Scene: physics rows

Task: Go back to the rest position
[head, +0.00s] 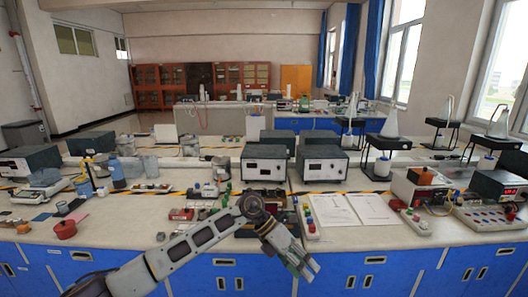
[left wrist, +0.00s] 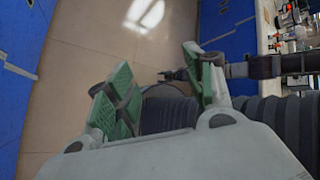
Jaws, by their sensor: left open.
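My left gripper (head: 304,266) is in front of the blue cabinet fronts, just below the counter's front edge, at the end of my grey arm. It points down and to the right. In the left wrist view its two fingers with green pads (left wrist: 163,88) stand apart with nothing between them. Behind them are the floor and dark ribbed parts of my own body. My right gripper cannot be made out in either view.
In the left wrist view, tiled floor (left wrist: 105,45) is clear between blue cabinets.

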